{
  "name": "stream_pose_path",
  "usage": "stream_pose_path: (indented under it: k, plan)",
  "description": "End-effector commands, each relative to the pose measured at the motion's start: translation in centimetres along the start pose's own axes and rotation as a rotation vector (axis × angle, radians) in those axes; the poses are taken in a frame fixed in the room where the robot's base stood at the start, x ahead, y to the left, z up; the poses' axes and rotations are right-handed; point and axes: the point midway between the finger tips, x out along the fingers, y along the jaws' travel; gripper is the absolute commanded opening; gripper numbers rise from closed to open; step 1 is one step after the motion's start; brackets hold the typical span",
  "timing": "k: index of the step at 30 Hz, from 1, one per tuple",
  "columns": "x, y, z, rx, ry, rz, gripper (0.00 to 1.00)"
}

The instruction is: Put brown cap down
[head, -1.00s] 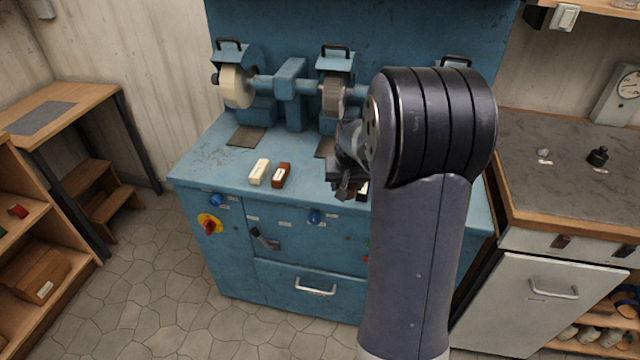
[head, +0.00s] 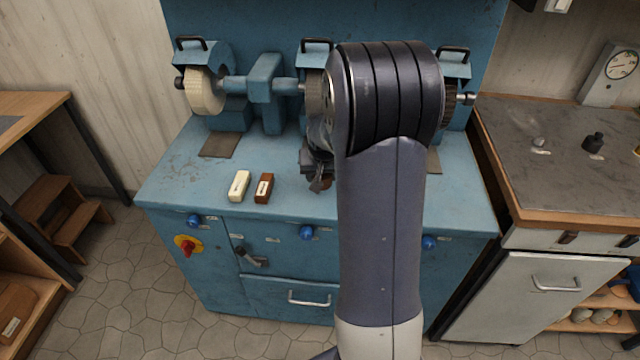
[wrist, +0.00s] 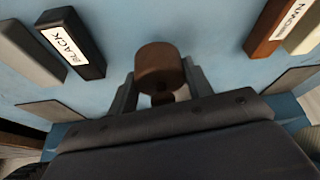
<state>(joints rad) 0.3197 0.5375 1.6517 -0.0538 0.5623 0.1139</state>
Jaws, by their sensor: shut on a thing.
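The brown cap (wrist: 159,67) is a short, rounded brown piece with a narrower part below it. It sits between the two fingers of my gripper (wrist: 160,88) in the wrist view, and the gripper is shut on it. In the head view my gripper (head: 318,178) is over the blue bench top (head: 285,215), right of the brown bar (head: 264,188). My arm hides part of the bench there, and I cannot make out the cap clearly. The wrist view shows blue surface around the cap; its height above the bench is hard to tell.
A cream bar (head: 239,186) lies beside the brown bar. The wrist view shows a bar labelled BLACK (wrist: 72,42) and a grey bar (wrist: 28,52). Grinding wheels (head: 204,91) stand at the back of the bench. Bare bench top lies left of the cream bar.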

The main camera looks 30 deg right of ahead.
Motion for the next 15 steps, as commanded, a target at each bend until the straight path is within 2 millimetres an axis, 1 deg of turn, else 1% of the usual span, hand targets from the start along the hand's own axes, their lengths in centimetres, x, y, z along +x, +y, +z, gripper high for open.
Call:
stream_pose_path:
  k: [6,8,10,15]
  plan:
    - [2.7,0.0,1.1,0.0,-0.003,0.0,0.26]
    - [3.2,0.0,1.4,0.0,-0.002,0.0,0.26]
    - [3.6,0.0,1.5,0.0,0.0,0.0,0.26]
    - [3.6,0.0,1.5,0.001,0.001,0.0,0.26]
